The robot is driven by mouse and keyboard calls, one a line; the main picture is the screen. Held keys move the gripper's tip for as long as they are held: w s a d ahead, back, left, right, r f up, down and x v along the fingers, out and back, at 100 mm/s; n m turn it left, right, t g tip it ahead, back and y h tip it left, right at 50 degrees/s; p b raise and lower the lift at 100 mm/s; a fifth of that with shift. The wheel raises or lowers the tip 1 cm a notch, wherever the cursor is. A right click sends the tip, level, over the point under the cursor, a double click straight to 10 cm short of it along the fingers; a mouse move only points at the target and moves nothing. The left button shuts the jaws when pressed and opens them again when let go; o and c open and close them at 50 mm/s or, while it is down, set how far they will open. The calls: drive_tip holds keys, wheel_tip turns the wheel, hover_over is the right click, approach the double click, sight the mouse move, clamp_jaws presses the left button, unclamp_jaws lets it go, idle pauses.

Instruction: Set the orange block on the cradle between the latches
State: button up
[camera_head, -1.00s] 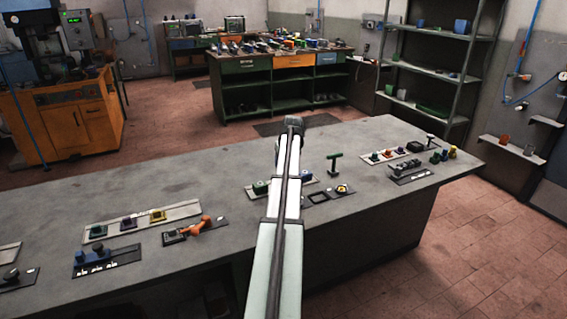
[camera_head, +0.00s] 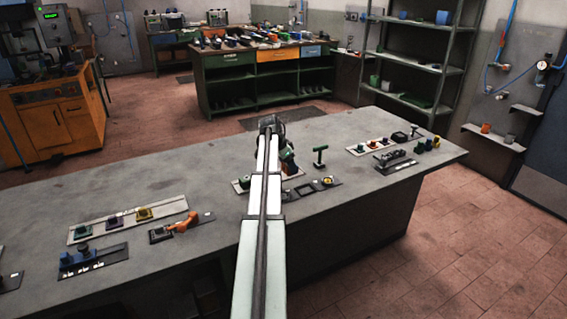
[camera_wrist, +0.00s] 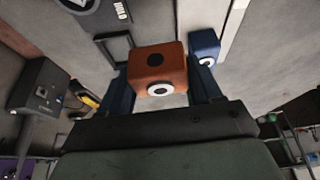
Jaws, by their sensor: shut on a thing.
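My gripper (camera_wrist: 162,82) is shut on the orange block (camera_wrist: 158,62), which sits between its two dark fingers in the wrist view. The block shows a dark round spot on one face and a white ring on another. In the head view my arm hides most of the gripper (camera_head: 286,165), which is above the bench. A dark plate with an open square frame (camera_head: 308,189) lies just right of it; the frame (camera_wrist: 115,48) also shows beside the held block in the wrist view. I cannot tell for sure which part is the cradle, and no latches can be made out.
A blue block (camera_wrist: 205,45) lies by a pale strip near the right finger. A small yellow part (camera_head: 326,181) is on the framed plate. A green T-shaped post (camera_head: 320,156) stands behind it. An orange clamp-like part (camera_head: 182,224) is at left. Bare bench (camera_head: 130,190) lies between stations.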

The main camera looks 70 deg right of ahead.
drive_tip(key=m, duration=0.1)
drive_tip(key=s+m+y, duration=0.1)
drive_tip(key=m, duration=0.1)
drive_tip(key=s+m+g, duration=0.1)
drive_tip(key=shift+f+m+y, duration=0.2)
drive_tip(key=shift+m+y, duration=0.1)
drive_tip(key=shift+m, duration=0.1)
drive_tip(key=m, duration=0.1)
drive_tip(key=s+m+y, duration=0.1)
drive_tip(key=m, duration=0.1)
drive_tip(key=s+m, duration=0.1)
drive_tip(key=shift+a+f+m+y, duration=0.1)
drive_tip(key=shift+a+m+y, duration=0.2)
drive_tip(key=shift+y, duration=0.1)
drive_tip(key=m, duration=0.1)
drive_tip(key=s+m+y, duration=0.1)
drive_tip(key=m, duration=0.1)
drive_tip(key=s+m, duration=0.1)
drive_tip(key=shift+a+m+y, duration=0.25)
drive_tip(key=shift+m+y, duration=0.05)
drive_tip(key=shift+y, duration=0.1)
drive_tip(key=m, duration=0.1)
drive_tip(key=s+m+y, duration=0.1)
drive_tip(key=m, duration=0.1)
drive_tip(key=m+t, duration=0.1)
drive_tip(key=shift+s+a, duration=0.3)
drive_tip(key=shift+s, duration=0.05)
drive_tip(key=shift+f+y, duration=0.1)
drive_tip(key=shift+y, duration=0.2)
drive_tip(key=shift+f, duration=0.15)
